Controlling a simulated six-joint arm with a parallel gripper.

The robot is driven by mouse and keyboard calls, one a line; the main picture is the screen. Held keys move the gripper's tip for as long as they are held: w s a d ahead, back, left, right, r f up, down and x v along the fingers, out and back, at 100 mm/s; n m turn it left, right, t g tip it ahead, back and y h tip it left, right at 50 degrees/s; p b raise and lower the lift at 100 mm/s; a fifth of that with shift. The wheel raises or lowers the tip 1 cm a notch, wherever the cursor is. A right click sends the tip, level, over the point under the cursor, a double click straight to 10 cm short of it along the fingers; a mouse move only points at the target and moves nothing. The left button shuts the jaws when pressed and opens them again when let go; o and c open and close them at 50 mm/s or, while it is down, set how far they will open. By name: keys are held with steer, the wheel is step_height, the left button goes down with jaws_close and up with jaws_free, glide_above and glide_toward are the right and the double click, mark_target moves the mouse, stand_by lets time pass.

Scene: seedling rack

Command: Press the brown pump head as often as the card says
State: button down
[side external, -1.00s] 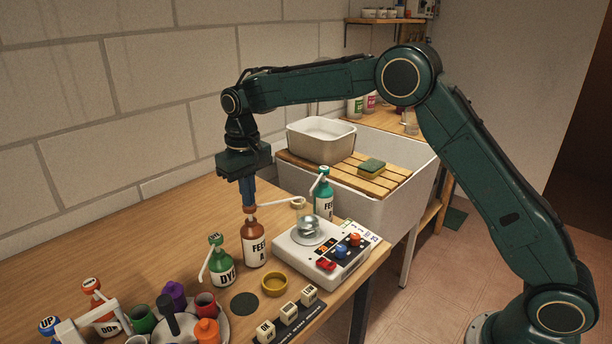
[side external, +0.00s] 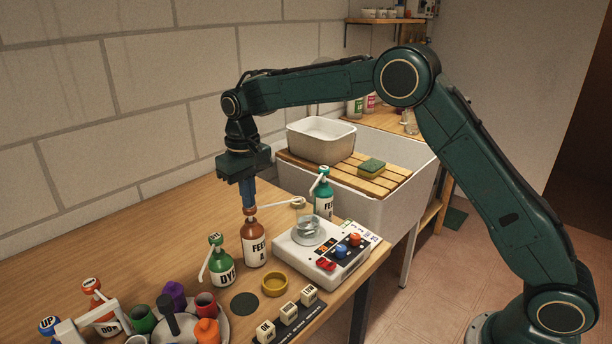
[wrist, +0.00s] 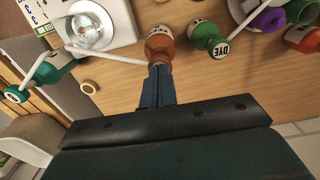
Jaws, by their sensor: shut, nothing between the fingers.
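The brown bottle labelled FEED A (side external: 254,243) stands upright on the table, its brown pump head (side external: 250,213) on top. A long white nozzle (side external: 275,206) reaches from the head towards the glass dish (side external: 307,229) on the white scale (side external: 320,254). My gripper (side external: 249,207) is shut and empty, pointing down with its blue fingertips at the top of the pump head; they look in contact. In the wrist view the fingertips (wrist: 158,68) hide most of the head. A white card (side external: 362,231) with marks lies at the scale's far right; I cannot read it.
The green DYE bottle (side external: 222,266) stands close left, the teal pump bottle (side external: 323,195) behind the nozzle. A yellow ring-shaped dish (side external: 274,284), labelled blocks (side external: 289,312) and a tray with coloured cups (side external: 206,308) fill the front. The table's back left is clear.

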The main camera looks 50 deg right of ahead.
steer(key=shift+r, duration=1.1)
steer(key=shift+f, duration=1.5)
stand_by(0.3)
steer(key=shift+r, duration=1.5)
steer(key=shift+f, duration=1.5)
steer(key=shift+r, duration=1.5)
